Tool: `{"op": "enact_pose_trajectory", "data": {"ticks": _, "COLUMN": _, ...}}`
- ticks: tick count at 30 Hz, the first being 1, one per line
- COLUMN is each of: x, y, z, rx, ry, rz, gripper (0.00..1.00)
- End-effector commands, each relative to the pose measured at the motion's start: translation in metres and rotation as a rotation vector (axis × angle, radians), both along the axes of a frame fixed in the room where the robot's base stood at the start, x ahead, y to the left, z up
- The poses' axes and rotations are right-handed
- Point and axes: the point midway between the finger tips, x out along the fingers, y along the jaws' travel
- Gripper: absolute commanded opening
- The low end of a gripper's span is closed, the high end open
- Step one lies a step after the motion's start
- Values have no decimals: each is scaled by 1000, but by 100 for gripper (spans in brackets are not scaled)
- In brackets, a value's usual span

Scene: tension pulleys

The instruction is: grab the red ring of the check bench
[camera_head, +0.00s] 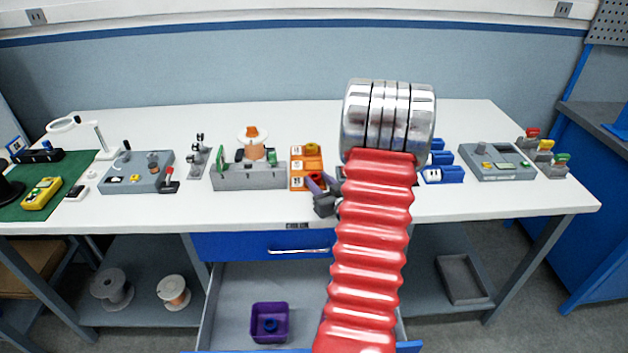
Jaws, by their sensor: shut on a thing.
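My gripper (318,181), with purple fingers and a dark grey body, is low in front of the orange tray (297,166), partly behind my red ribbed arm. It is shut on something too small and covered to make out. I cannot pick out a red ring clearly. A grey bench unit (150,186) stands at the left with a red-topped lever (168,172) beside its right end. Another grey unit (520,174) with a small screen stands at the right. I cannot tell which is the check bench.
A grey fixture (250,180) with a copper spool (252,150) stands left of the orange tray. Blue holders (450,175) are right of my arm. Red, yellow and green-topped grey blocks (545,160) stand at the far right. An open drawer below holds a purple bin (257,338).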

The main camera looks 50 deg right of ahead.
Motion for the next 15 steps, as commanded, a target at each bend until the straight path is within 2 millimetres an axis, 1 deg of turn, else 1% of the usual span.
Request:
{"op": "enact_pose_trajectory", "data": {"ticks": 9, "x": 0, "y": 0, "z": 1, "rx": 0, "ry": -1, "rz": 0, "gripper": 10}}
{"op": "enact_pose_trajectory", "data": {"ticks": 15, "x": 0, "y": 0, "z": 12, "rx": -3, "ry": -1, "rz": 0, "gripper": 10}}
